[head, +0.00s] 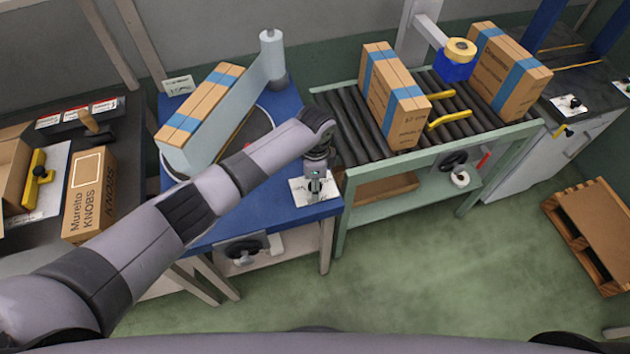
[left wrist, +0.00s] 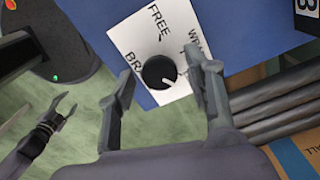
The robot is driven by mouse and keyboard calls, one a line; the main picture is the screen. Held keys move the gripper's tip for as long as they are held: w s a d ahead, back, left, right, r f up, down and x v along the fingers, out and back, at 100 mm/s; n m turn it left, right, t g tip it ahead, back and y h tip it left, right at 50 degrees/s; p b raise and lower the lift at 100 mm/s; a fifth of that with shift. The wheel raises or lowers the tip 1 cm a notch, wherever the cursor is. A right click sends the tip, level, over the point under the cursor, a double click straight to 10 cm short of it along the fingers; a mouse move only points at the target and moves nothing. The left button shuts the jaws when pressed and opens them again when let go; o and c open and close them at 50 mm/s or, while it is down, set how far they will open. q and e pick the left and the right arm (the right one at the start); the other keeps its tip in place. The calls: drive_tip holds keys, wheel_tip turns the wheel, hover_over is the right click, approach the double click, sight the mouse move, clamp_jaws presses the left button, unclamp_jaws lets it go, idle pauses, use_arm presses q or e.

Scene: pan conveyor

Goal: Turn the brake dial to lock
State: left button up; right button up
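The brake dial (left wrist: 159,72) is a round black knob with a short white mark near its lower right edge. It sits on a white plate (left wrist: 150,30) lettered FREE, with other words partly hidden by my fingers. The plate (head: 299,189) lies at the front right corner of the blue table; the dial is hidden in the head view. My left gripper (head: 315,192) is above it, fingers pointing down. In the left wrist view my left gripper (left wrist: 166,72) is open, one finger on each side of the dial; contact cannot be told. My right gripper (left wrist: 66,110) is open and empty.
The blue table (head: 262,205) carries a wrapped box (head: 205,100) on a dark turntable. A roller conveyor (head: 345,120) with boxes (head: 393,95) stands right of it. A handwheel (head: 243,250) sits under the table front.

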use_arm(q)
drive_tip(key=shift+r, duration=0.1)
wheel_tip(320, 180, up, 12)
idle(0.6)
idle(0.4)
